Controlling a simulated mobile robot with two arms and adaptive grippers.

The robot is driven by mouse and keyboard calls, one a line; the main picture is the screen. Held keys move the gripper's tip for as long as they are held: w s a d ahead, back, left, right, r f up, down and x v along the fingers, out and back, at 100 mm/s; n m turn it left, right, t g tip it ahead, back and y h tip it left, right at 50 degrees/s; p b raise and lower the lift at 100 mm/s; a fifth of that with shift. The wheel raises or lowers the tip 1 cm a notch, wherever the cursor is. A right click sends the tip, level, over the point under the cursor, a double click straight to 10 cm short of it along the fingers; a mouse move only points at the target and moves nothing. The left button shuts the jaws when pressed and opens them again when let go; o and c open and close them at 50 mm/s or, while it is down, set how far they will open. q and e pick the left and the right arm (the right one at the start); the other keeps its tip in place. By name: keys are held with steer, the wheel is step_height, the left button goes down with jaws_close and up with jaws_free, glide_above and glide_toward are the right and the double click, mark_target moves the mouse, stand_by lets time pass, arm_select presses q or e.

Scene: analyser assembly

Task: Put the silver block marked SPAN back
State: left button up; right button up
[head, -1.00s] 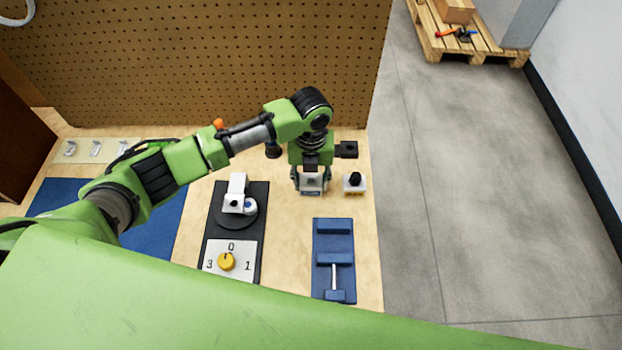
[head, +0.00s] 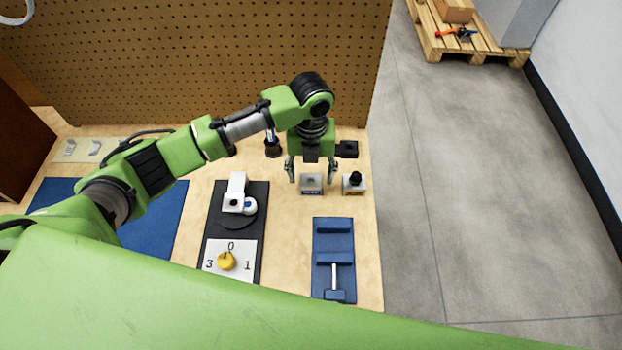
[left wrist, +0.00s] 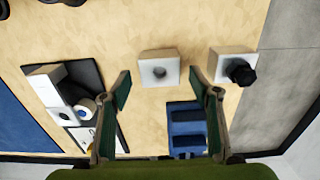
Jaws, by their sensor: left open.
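A silver block with a blue label (head: 311,186) stands upright on the wooden bench; the label is too small to read. My left gripper (head: 312,174) is open around and just above it, fingers apart on its left and right, not touching it. In the left wrist view the block (left wrist: 158,70) sits just beyond the open fingertips (left wrist: 158,88), with a round dark hollow on top. My right gripper is not in view.
A black plate with a white fixture (head: 238,200) and a yellow dial (head: 227,261) lies left of the block. A blue slotted holder (head: 333,240) lies in front. A dark cylinder (head: 272,149) stands behind left. The pegboard (head: 220,60) closes off the back.

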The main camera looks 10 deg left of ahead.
mark_target(311, 184)
arm_select(q)
step_height(311, 184, up, 9)
steer(key=shift+b, duration=0.3)
stand_by(0.4)
